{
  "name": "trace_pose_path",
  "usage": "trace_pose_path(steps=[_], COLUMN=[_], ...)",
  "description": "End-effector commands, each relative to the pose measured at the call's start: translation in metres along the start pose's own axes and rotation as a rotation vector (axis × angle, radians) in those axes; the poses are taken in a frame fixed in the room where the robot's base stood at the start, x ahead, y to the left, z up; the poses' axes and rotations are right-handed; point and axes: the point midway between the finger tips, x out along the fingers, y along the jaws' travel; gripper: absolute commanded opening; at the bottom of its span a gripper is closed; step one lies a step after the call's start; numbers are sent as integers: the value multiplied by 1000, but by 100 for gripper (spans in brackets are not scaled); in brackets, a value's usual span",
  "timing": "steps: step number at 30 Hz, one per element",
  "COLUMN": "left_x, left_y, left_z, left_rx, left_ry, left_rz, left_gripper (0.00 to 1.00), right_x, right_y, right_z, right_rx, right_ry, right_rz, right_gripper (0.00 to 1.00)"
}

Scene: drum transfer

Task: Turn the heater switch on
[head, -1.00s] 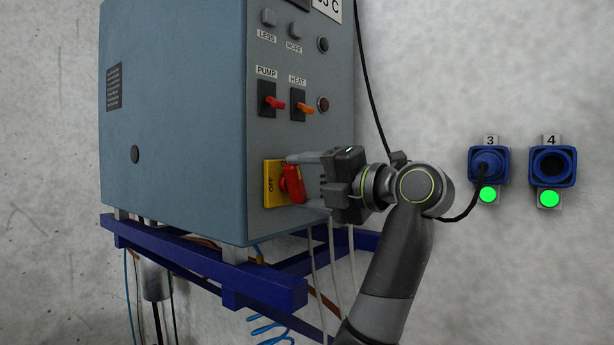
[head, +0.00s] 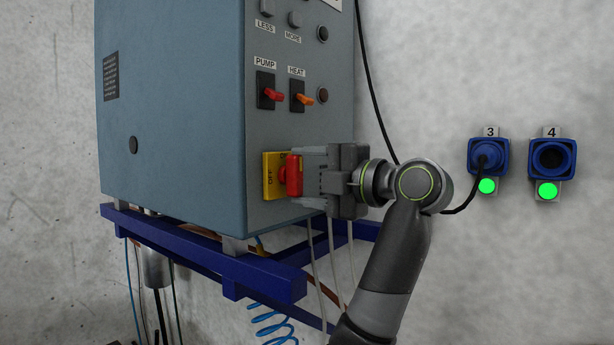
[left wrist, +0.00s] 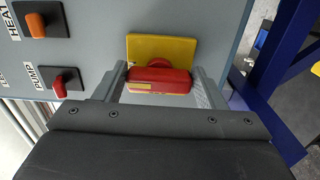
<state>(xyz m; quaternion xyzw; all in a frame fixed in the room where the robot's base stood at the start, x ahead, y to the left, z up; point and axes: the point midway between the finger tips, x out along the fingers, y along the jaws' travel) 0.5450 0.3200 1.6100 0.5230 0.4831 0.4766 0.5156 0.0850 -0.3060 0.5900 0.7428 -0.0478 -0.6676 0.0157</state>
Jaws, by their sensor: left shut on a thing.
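In the left wrist view the red knob (left wrist: 158,80) lies across between the two fingers. The orange HEAT switch (head: 304,98) and the red PUMP switch (head: 273,95) are above, untouched. My right gripper is out of view.
LESS (head: 267,8) and MORE (head: 294,19) buttons are on top of the panel. A blue frame (head: 200,250) carries the box, with hoses hanging below. Wall sockets 3 (head: 487,158) and 4 (head: 550,160) are to the right, each with a green light; a black cable goes to socket 3.

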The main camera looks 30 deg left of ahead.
Motion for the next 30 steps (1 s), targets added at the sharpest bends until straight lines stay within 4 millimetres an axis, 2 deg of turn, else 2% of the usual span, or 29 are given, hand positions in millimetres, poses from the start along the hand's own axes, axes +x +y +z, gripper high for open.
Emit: trace_pose_path(steps=[5, 6, 10, 18, 22, 26, 30], left_x=[0, 0, 0, 0, -9, -31, -65], left_y=[0, 0, 0, 0, -2, -4, -5], left_z=[0, 0, 0, 0, 0, 1, 1], left_rx=[5, 5, 4, 2, 1, 1, 2], left_ry=[-1, -1, 0, 0, -2, -5, -6], left_rz=[1, 1, 1, 0, -1, -1, 1], left_gripper=[41, 69, 86, 86, 86, 86, 86], right_x=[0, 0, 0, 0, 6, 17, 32], right_y=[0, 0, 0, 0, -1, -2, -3], right_z=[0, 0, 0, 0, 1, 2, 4], right_rx=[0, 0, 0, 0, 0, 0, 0], right_ry=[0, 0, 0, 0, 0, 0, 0], right_rz=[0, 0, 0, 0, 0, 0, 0], right_gripper=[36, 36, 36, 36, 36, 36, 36])
